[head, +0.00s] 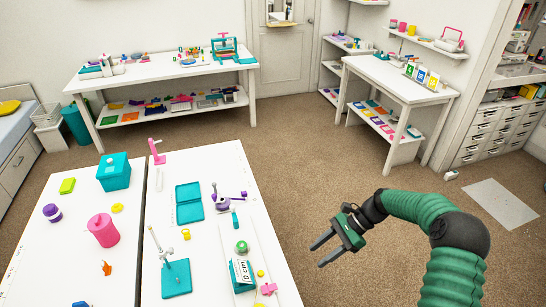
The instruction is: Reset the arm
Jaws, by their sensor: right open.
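My right gripper (327,250) is at the end of the green arm that comes in from the lower right. It is open and empty, with its two dark fingers pointing left. It hangs over the brown carpet, apart from the right edge of the near white table (165,240). My left gripper and left arm do not show in the head view.
The near table holds a teal box (114,172), a pink canister (103,230), a teal stand (176,279) and a white-labelled box (242,271). Another white table (150,72) stands at the back left, a white desk (395,82) at the right. Carpet (300,150) between is clear.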

